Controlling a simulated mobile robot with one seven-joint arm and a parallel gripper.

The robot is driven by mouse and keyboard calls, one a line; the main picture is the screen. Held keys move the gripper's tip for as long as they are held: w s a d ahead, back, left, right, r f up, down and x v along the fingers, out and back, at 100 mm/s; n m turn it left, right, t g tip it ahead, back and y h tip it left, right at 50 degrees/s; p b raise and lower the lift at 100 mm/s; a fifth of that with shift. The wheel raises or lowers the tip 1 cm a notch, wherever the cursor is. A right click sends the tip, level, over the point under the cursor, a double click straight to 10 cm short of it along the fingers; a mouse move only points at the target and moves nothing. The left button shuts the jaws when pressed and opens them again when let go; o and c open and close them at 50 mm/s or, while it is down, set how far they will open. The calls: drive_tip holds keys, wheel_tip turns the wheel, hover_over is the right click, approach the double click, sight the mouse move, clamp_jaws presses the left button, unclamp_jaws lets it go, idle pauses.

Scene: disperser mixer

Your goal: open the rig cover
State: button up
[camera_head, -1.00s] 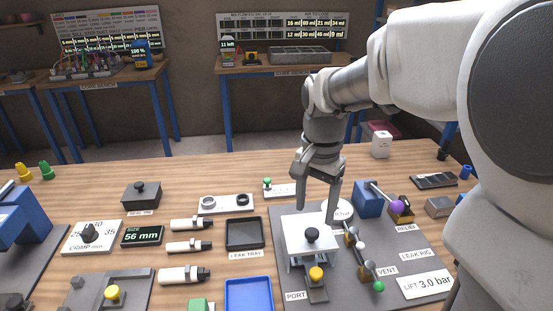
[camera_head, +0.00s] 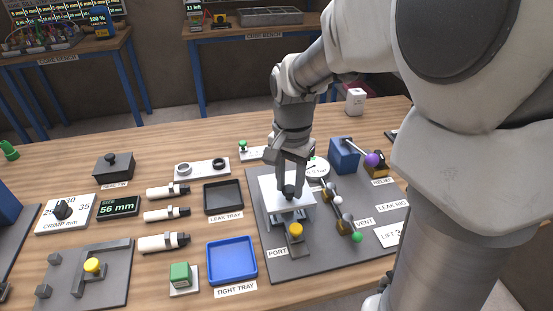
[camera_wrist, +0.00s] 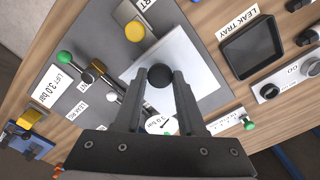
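The rig cover (camera_head: 270,190) is a white plate with a round black knob (camera_head: 289,192) on top. It lies flat over the rig, on the dark grey leak rig board. My gripper (camera_head: 290,183) points down at the knob from above. In the wrist view, the two fingers of my gripper (camera_wrist: 160,72) stand apart on either side of the black knob (camera_wrist: 160,76), with the white cover (camera_wrist: 195,75) under them. The fingers look open; whether they touch the knob is not clear.
A yellow knob (camera_head: 295,230) stands at the port in front of the cover. Levers with white and green ends (camera_head: 357,237) and a blue block with a purple-ended lever (camera_head: 345,154) stand to the right. The leak tray (camera_head: 223,196) and blue tight tray (camera_head: 232,260) lie left.

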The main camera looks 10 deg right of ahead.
clamp_jaws()
drive_tip(key=shift+w, duration=0.1)
idle(0.9)
